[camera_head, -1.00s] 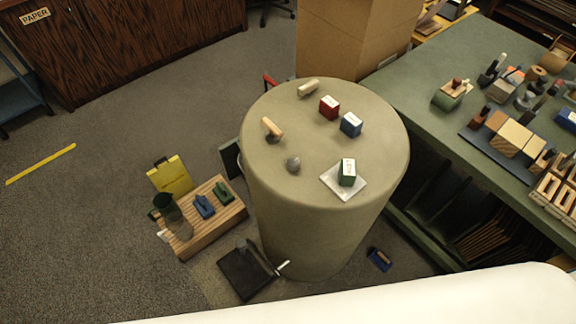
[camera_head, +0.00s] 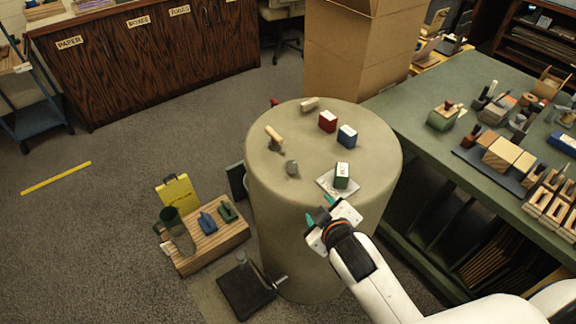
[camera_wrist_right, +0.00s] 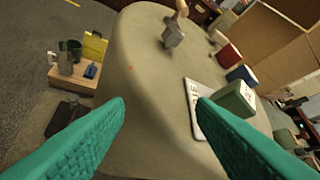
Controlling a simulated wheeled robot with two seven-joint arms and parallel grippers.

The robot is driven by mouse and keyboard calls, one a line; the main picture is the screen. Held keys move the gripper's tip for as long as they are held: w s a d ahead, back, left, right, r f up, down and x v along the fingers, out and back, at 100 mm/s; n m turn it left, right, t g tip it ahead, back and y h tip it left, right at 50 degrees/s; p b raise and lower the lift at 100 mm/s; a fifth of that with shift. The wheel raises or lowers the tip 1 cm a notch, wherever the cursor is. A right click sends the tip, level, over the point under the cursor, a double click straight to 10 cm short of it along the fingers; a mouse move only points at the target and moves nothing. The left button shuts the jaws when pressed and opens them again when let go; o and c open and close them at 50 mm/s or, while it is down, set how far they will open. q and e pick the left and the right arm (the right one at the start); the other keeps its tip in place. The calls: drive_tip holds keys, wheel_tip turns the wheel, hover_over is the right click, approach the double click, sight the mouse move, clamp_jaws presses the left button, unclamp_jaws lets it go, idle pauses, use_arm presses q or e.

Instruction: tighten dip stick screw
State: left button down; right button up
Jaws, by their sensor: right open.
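Which item is the dip stick screw I cannot tell. My right gripper (camera_head: 319,210) is at the drum's near right edge, close to the white tile, with teal fingers apart. In the right wrist view the fingers (camera_wrist_right: 160,104) are spread with nothing between them. My left gripper is not in view.
A green box (camera_head: 342,176) sits on a white tile (camera_head: 325,184). Red (camera_head: 327,121) and blue (camera_head: 347,135) boxes and a beige piece (camera_head: 310,104) stand farther back. A wooden crate (camera_head: 232,232) and a black stand (camera_head: 243,289) are on the floor. A green bench (camera_head: 405,112) is at right.

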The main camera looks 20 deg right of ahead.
drive_tip(key=w+a+r+n+t+y, duration=0.4)
drive_tip(key=w+a+r+n+y, duration=0.15)
drive_tip(key=r+n, duration=0.3)
drive_tip(key=w+a+r+n+t+y, duration=0.4)
drive_tip(key=w+a+r+n+y, duration=0.15)
drive_tip(key=a+r+n, duration=0.35)
drive_tip(key=s+a+r+n+g+y, duration=0.1)
drive_tip(key=a+r+n+g+y, duration=0.2)
drive_tip(key=n, duration=0.4)
drive_tip(key=a+r+n+g+y, duration=0.1)
drive_tip(key=a+n+g+y, duration=0.4)
drive_tip(key=n, duration=0.3)
drive_tip(key=n+g+h, duration=1.1)
drive_tip(key=n+h, duration=0.7)
drive_tip(key=n, duration=0.2)
hover_over(292, 164)
wheel_tip(292, 164, down, 10)
drive_tip(key=r, duration=0.1)
use_arm(q)
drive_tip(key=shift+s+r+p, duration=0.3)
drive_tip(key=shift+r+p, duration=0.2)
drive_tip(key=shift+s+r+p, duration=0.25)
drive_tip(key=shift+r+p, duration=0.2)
drive_tip(key=shift+p, duration=0.05)
use_arm(e)
drive_tip(key=shift+n, duration=0.25)
wheel_tip(292, 164, down, 12)
drive_tip(key=shift+r, duration=0.1)
